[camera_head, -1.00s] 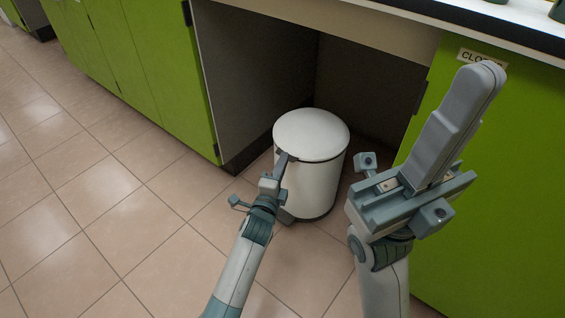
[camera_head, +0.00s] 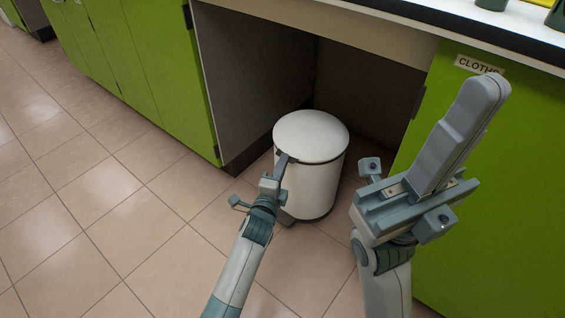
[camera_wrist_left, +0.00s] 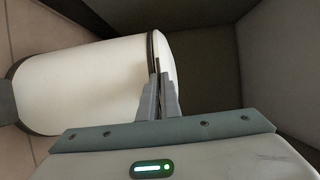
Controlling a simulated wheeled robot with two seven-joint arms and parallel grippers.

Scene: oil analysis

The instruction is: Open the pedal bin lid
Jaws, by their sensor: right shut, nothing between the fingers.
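The white pedal bin (camera_head: 318,185) stands upright on the floor in the recess under the counter. Its rounded white lid (camera_head: 312,133) sits down on the body, closed. In the left wrist view the bin body (camera_wrist_left: 85,85) lies sideways, with the lid edge (camera_wrist_left: 168,55) just beyond the fingertips. My left gripper (camera_head: 283,160) is at the near left of the lid rim. Its fingers (camera_wrist_left: 159,80) are close together with a narrow dark gap; whether they pinch the rim is unclear. My right gripper (camera_head: 488,88) is shut and empty, raised right of the bin. The pedal is not clearly visible.
Green cabinet doors (camera_head: 140,70) stand left of the recess. A green panel (camera_head: 490,190) with a "CLOTHS" label (camera_head: 479,65) is on the right, behind my right arm. The counter edge (camera_head: 420,20) runs above. Tiled floor (camera_head: 110,210) is free at the left.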

